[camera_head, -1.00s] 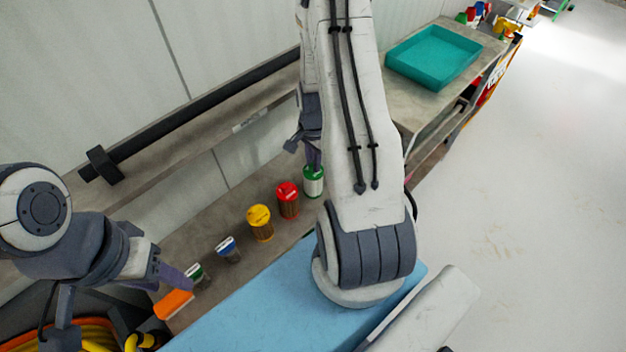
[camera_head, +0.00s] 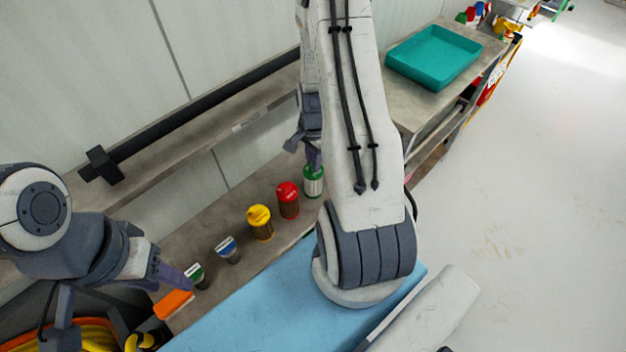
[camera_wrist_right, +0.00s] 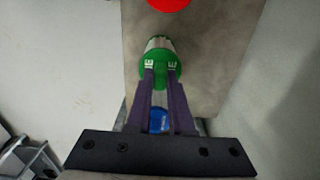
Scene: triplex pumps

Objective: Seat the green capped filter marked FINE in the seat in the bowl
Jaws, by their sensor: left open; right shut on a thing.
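A white filter with a green cap (camera_head: 313,172) stands upright on the grey bench at the far end of a row of capped items. My right gripper (camera_head: 314,158) reaches down on it from above, partly hidden by my right arm. In the right wrist view its two purple fingers (camera_wrist_right: 161,72) are shut on the ridge of the green cap (camera_wrist_right: 158,57). Part of the cap's lettering shows between and beside the fingers; I cannot read the whole word. My left gripper (camera_head: 172,282) is open and empty near a small green-and-white item. I cannot make out the bowl.
Along the bench stand a red-capped filter (camera_head: 288,199), a yellow-capped filter (camera_head: 260,222), a blue-and-white item (camera_head: 228,249), a green-and-white item (camera_head: 197,275) and an orange block (camera_head: 173,304). A teal tray (camera_head: 434,62) sits on the far bench. A black bar runs along the wall.

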